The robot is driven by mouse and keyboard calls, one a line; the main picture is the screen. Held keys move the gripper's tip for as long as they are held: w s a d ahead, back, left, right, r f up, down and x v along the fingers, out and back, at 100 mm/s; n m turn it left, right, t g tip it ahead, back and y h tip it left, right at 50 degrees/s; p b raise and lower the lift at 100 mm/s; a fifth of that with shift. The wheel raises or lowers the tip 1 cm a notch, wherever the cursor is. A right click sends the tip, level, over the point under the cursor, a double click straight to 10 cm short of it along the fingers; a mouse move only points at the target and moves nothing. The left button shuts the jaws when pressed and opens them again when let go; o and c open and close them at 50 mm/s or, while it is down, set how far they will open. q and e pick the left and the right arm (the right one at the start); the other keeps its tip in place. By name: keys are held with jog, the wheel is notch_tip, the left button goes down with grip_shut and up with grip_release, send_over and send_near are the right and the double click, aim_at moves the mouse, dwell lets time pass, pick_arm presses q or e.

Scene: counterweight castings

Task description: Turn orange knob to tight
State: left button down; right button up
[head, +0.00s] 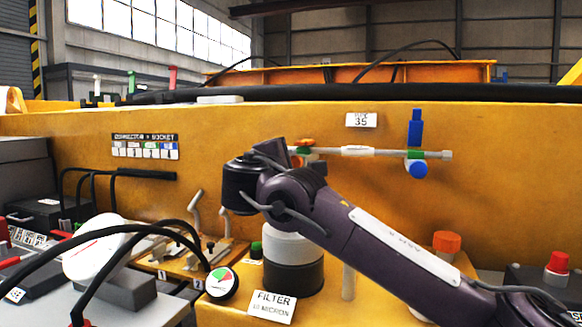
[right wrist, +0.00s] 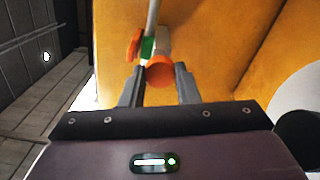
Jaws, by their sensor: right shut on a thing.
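The orange knob (head: 305,142) is on the left end of a pale horizontal pipe (head: 360,151) against the yellow panel, with a green band beside it. My right arm reaches up from the lower right, and its dark wrist hides part of this fitting. In the right wrist view, the round orange knob end (right wrist: 160,72) sits between the two fingers of my right gripper (right wrist: 159,78), which is shut on it. The green band (right wrist: 148,48) and an orange handle piece (right wrist: 134,45) show just beyond. My left gripper is not in view.
A blue valve handle (head: 416,130) is on the pipe's right part. A white-topped filter (head: 293,247), a gauge (head: 222,283), an orange cap (head: 446,241) and a red knob (head: 557,262) stand below. Black cables (head: 110,262) loop at the lower left.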

jog(key=shift+f, duration=0.1)
jog(key=o, duration=1)
jog(key=shift+c, duration=0.2)
jog(key=shift+s, duration=0.1)
jog(key=v, duration=0.7)
jog(key=shift+s+a, duration=0.15)
jog(key=shift+s, duration=0.15)
